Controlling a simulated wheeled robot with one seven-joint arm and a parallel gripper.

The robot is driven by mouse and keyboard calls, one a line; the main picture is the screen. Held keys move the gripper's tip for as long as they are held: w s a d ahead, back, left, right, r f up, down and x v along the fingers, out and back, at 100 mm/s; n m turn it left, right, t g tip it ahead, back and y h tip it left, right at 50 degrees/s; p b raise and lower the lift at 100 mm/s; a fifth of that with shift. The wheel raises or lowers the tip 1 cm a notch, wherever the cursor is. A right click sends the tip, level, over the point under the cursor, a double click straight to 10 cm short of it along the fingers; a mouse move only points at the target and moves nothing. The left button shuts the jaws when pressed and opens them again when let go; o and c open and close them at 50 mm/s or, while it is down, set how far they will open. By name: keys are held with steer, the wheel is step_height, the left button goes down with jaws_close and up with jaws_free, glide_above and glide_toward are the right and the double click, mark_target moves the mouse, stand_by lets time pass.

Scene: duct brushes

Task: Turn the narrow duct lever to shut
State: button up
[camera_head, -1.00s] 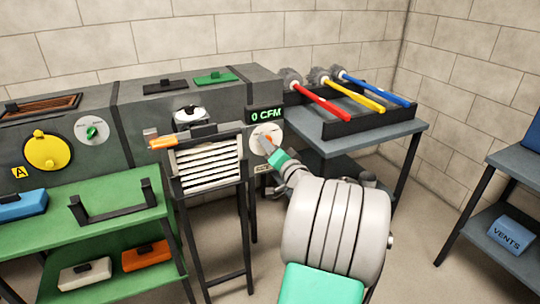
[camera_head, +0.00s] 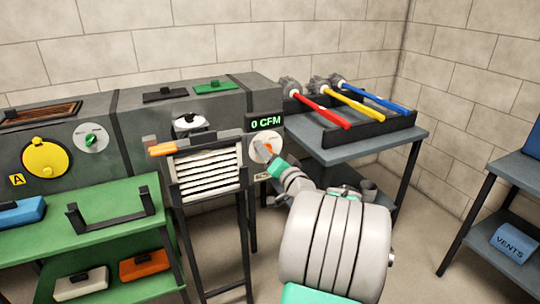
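A white round dial (camera_head: 258,154) with a small orange lever (camera_head: 265,147) is on the right end of the grey duct box, below a display (camera_head: 266,121) reading "0 CFM". A second white dial (camera_head: 82,134) with a green lever (camera_head: 91,138) is on the left part of the duct. I cannot tell from any label which lever is the narrow duct's. My gripper (camera_head: 268,157) is at the orange lever's dial, its fingers close to the lever. Contact cannot be made out. My wrist hides the fingers in part, and whether they are open or shut does not show.
A side table (camera_head: 350,155) holds red, yellow and blue brushes in a rack. A green bench (camera_head: 45,238) stands at left.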

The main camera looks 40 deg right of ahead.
steer(key=v, duration=0.7)
steer(key=shift+s, duration=0.4)
steer(key=shift+a+r, duration=0.1)
steer(key=shift+a, duration=0.05)
